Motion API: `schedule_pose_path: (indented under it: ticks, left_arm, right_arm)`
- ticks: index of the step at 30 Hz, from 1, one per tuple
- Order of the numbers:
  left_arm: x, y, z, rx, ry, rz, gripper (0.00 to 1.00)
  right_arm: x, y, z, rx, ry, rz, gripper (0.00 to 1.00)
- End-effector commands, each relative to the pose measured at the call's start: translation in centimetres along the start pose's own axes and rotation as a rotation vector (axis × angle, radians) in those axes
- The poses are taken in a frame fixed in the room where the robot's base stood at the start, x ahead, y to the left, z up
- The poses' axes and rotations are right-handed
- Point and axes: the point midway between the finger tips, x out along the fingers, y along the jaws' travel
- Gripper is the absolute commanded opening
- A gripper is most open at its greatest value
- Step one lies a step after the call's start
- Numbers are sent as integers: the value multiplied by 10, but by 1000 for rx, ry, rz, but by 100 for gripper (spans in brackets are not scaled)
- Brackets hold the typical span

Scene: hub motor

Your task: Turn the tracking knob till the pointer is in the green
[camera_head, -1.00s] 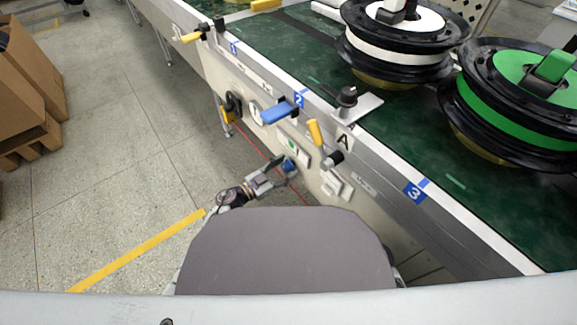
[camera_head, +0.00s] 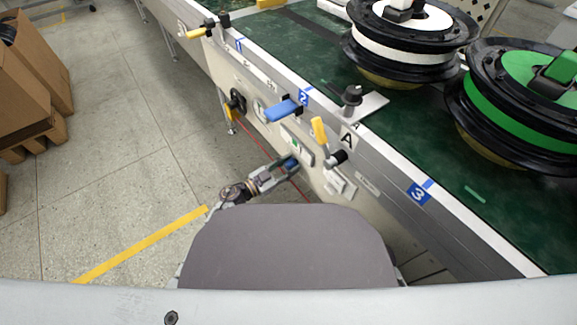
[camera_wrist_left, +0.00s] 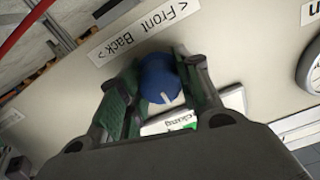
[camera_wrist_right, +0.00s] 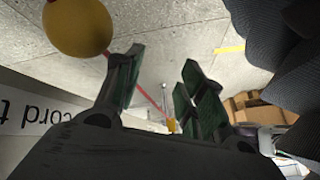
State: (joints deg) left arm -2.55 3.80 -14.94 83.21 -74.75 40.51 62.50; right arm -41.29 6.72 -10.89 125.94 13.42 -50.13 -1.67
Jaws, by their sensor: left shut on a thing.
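My right gripper (camera_wrist_right: 162,82) is open and empty in the right wrist view, and out of the head view.
A blue lever (camera_head: 281,111), a yellow-handled lever (camera_head: 319,131) and a black knob (camera_head: 352,94) stick out near the panel. Reels, one white (camera_head: 412,48) and one green (camera_head: 510,108), stand on the belt.

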Motion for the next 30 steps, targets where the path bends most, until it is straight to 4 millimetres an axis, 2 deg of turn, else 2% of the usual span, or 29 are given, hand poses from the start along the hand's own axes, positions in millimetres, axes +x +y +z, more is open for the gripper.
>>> schedule_pose_path:
  ticks: [11,17,30]
  left_arm:
    - [0,0,-1,90,-1,0,10]
    - [0,0,-1,189,-1,1,10]
    - [0,0,0,456,-1,1,10]
  right_arm:
    - [-8,-1,-4,-10,-18,7,40]
    - [-17,-3,-12,-20,-27,11,40]
    - [-25,-4,-14,-30,-56,19,40]
